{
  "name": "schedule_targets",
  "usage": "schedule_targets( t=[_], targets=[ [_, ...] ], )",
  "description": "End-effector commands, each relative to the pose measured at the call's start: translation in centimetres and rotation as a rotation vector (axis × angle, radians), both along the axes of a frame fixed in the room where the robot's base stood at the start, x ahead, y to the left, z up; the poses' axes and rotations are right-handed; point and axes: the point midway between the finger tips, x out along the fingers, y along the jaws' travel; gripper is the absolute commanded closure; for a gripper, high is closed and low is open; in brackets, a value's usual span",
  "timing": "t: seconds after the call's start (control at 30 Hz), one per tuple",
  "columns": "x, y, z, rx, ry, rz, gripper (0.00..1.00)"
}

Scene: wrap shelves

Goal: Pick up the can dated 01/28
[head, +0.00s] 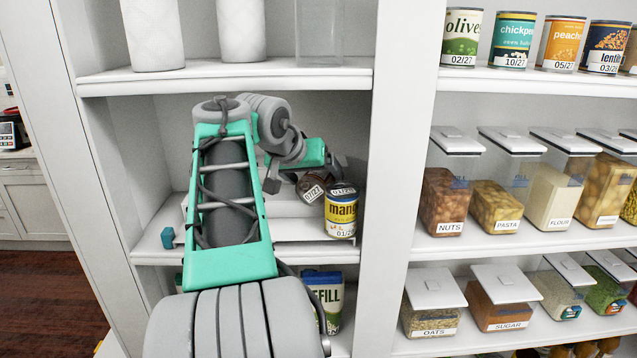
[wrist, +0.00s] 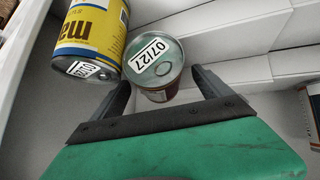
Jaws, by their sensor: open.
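My gripper (wrist: 160,80) is open with nothing clamped. In the head view my arm reaches into the shelf and partly hides the gripper.
A pale stepped riser (head: 290,205) lies behind the cans. A shelf divider (head: 392,180) stands close to the right. Canned goods (head: 514,42) and clear bins (head: 447,195) fill the neighbouring shelves. A refill bag (head: 332,295) is on the shelf below.

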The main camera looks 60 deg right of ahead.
Motion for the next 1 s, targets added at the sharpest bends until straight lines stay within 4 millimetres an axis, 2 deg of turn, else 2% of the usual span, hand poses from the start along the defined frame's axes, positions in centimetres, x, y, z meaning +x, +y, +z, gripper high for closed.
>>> schedule_targets(
  t=[0.1,0.33,1.0],
  targets=[
    [-0.09,-1.06,-0.96,0.000,0.001,-0.002,0.12],
    [-0.02,-1.16,-1.07,-0.001,-0.001,0.000,0.13],
    [0.01,-1.12,-1.08,0.000,0.000,0.000,0.68]
  ],
)
